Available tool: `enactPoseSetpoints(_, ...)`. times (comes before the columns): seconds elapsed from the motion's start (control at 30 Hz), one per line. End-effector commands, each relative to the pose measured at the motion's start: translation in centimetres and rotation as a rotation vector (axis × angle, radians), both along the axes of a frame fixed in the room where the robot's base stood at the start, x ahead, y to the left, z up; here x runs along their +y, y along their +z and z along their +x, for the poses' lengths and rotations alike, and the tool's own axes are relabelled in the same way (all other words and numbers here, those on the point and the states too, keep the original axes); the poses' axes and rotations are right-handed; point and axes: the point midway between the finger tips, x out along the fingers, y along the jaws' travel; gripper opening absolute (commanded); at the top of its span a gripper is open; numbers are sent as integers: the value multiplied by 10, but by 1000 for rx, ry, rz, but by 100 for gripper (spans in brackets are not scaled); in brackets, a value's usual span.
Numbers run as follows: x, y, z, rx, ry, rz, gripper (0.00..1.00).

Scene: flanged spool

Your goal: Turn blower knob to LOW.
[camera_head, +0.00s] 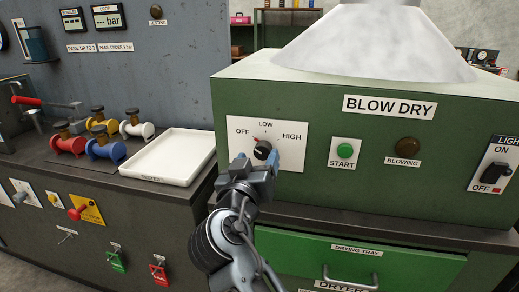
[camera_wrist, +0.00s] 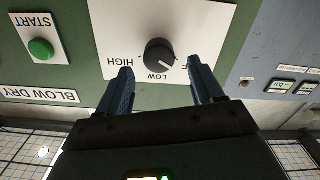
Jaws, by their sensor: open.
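The blower knob (camera_head: 262,150) is a round black knob on a white plate marked OFF, LOW and HIGH, on the green BLOW DRY cabinet. In the wrist view, which sees the plate upside down, the knob (camera_wrist: 159,55) has a pale pointer line aimed between OFF and LOW, and the OFF label is partly hidden by a finger. My gripper (camera_head: 257,160) is at the plate, just in front of the knob. In the wrist view my gripper (camera_wrist: 160,66) is open, with one blue finger on each side of the knob and a visible gap on both sides.
A green START button (camera_head: 344,150) and a brown BLOWING lamp (camera_head: 407,147) are right of the plate. A white tray (camera_head: 168,157) and several coloured spools (camera_head: 106,149) stand on the left bench. A drying tray drawer (camera_head: 350,262) is below.

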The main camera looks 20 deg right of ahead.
Motion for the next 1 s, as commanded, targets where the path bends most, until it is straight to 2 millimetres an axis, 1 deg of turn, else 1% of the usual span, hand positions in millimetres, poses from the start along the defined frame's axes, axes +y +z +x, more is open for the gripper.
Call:
enactPoseSetpoints(0.1, -11, 2, 15, 1, -1, 2, 67)
enactPoseSetpoints(0.3, -22, 1, 31, 0, 1, 0, 67)
enactPoseSetpoints(0.43, -25, 0, 35, 1, 1, 1, 67)
enactPoseSetpoints(0.67, -25, 0, 35, 0, 2, 0, 66)
enactPoseSetpoints(1.0, -25, 0, 35, 1, 2, -1, 33)
